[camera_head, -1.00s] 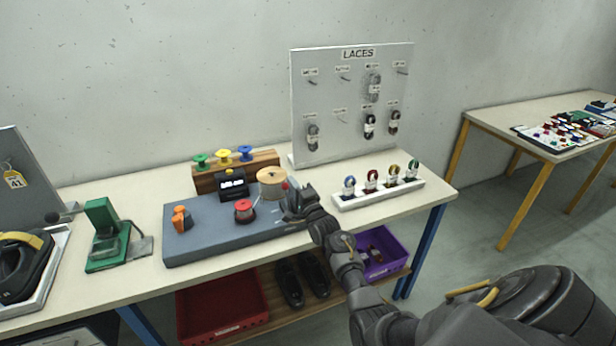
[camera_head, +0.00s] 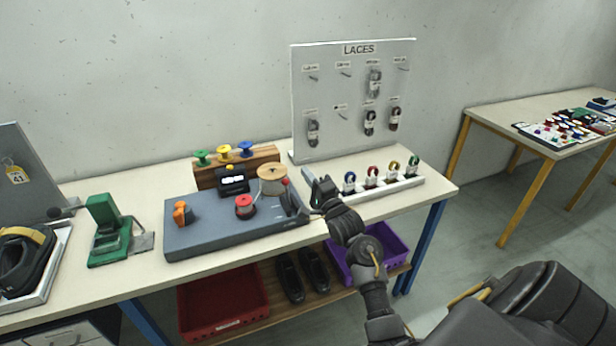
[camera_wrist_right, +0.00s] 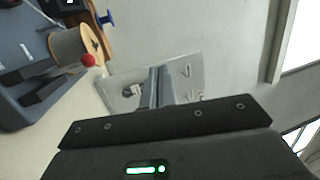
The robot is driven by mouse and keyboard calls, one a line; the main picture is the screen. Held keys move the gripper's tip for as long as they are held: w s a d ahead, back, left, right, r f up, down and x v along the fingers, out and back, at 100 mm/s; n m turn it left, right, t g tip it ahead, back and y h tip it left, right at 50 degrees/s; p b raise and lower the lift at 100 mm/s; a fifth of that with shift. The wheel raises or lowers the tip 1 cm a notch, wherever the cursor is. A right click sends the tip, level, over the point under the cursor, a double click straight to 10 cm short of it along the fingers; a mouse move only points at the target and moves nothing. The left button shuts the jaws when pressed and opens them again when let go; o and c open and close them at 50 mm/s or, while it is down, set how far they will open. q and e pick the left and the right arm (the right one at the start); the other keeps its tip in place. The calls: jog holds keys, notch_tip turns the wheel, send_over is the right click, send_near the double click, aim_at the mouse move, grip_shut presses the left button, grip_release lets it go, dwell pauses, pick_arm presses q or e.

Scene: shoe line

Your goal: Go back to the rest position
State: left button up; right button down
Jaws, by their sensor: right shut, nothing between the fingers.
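My right gripper (camera_head: 318,188) is over the table between the grey winding machine (camera_head: 215,238) and the white lace holder (camera_head: 408,183). In the right wrist view its two fingers (camera_wrist_right: 160,85) are pressed together, with nothing between them. The machine's wooden spool (camera_head: 271,181) and red ball knob (camera_wrist_right: 88,60) are to the left of the fingers in the wrist view. My left gripper does not show in any view.
The white LACES board (camera_head: 350,95) stands at the back with several hanging laces. A green tool (camera_head: 108,232) stands on the left. A red crate (camera_head: 222,300), a pair of black shoes (camera_head: 290,278) and a purple crate (camera_head: 385,235) are on the shelf below. A second table (camera_head: 490,120) stands at the right.

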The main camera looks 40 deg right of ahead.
dwell(0.3)
jog(key=s+a+f+n+g+y, duration=0.1)
jog(key=s+a+f+n+g, duration=0.45)
jog(key=s+f, duration=0.25)
jog(key=s+a+f+n+g, duration=0.4)
jog(key=s+f+n, duration=0.2)
jog(key=s+f, duration=0.25)
jog(key=s+a+f+n+g, duration=0.2)
jog(key=s+a+n+g, duration=0.1)
jog(key=s, duration=0.4)
jog(key=s+a+f+n+g+y, duration=0.1)
jog(key=s+a+f+n+g, duration=0.15)
jog(key=s, duration=0.55)
jog(key=s+a+f+n+g, duration=0.1)
jog(key=s+a+n+g, duration=0.1)
jog(key=s+n, duration=0.35)
notch_tip(320, 180, down, 25)
jog(key=s+m+g+b, duration=0.1)
jog(key=s+m+b, duration=0.1)
jog(key=s+d+f+g+b, duration=0.1)
jog(key=s+d+f, duration=0.1)
jog(key=s+f, duration=1.5)
notch_tip(320, 180, down, 2)
jog(key=shift+d+f+g, duration=0.25)
jog(key=shift+d+g, duration=0.05)
jog(key=shift+g, duration=0.1)
